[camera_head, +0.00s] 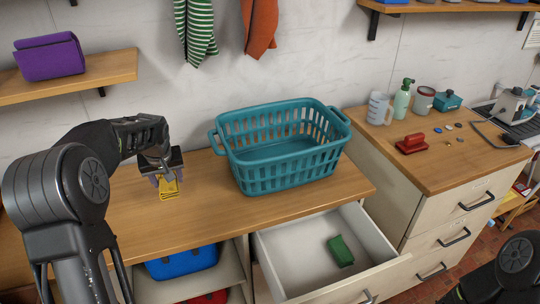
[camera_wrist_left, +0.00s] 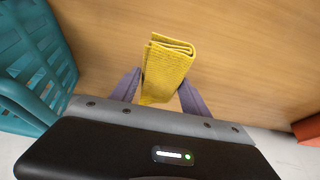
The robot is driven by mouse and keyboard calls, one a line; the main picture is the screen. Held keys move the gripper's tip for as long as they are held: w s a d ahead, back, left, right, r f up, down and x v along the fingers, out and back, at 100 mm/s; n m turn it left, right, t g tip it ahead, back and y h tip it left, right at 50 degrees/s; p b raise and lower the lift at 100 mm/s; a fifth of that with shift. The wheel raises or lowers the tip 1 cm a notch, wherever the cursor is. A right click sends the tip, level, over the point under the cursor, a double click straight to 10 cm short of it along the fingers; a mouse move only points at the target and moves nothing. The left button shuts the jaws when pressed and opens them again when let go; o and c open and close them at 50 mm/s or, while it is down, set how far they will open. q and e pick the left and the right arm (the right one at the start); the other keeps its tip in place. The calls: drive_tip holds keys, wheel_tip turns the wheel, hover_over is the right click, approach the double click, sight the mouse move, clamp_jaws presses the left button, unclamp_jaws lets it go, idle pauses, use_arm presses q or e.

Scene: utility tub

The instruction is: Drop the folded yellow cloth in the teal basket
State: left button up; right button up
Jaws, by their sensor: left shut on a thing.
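The folded yellow cloth (camera_head: 168,189) hangs in my left gripper (camera_head: 167,180), over the wooden counter to the left of the basket. In the left wrist view the yellow cloth (camera_wrist_left: 167,68) sits between the two fingers of my left gripper (camera_wrist_left: 160,88), which is shut on it. The teal basket (camera_head: 285,172) stands upright on the counter and looks empty. Part of the teal basket also shows at the left edge of the left wrist view (camera_wrist_left: 30,60). My right gripper is not in view.
An open drawer (camera_head: 385,245) below the counter holds a green folded cloth (camera_head: 340,250). A blue item (camera_head: 182,262) lies on a shelf under the counter. The right cabinet top carries bottles, a red brush (camera_head: 411,144) and small items. Striped and orange socks hang above the basket.

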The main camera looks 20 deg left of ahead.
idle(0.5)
use_arm(q)
drive_tip(key=s+d+f+m+h, duration=0.1)
drive_tip(key=s+d+m, duration=0.1)
drive_tip(key=d, duration=1.2)
drive_tip(key=s+d+f+m+t+h, duration=0.1)
drive_tip(key=d+m, duration=0.4)
drive_tip(key=d, duration=0.8)
drive_tip(key=shift+s+d+h, duration=0.3)
drive_tip(key=shift+s+d, duration=0.05)
drive_tip(key=shift+s, duration=0.55)
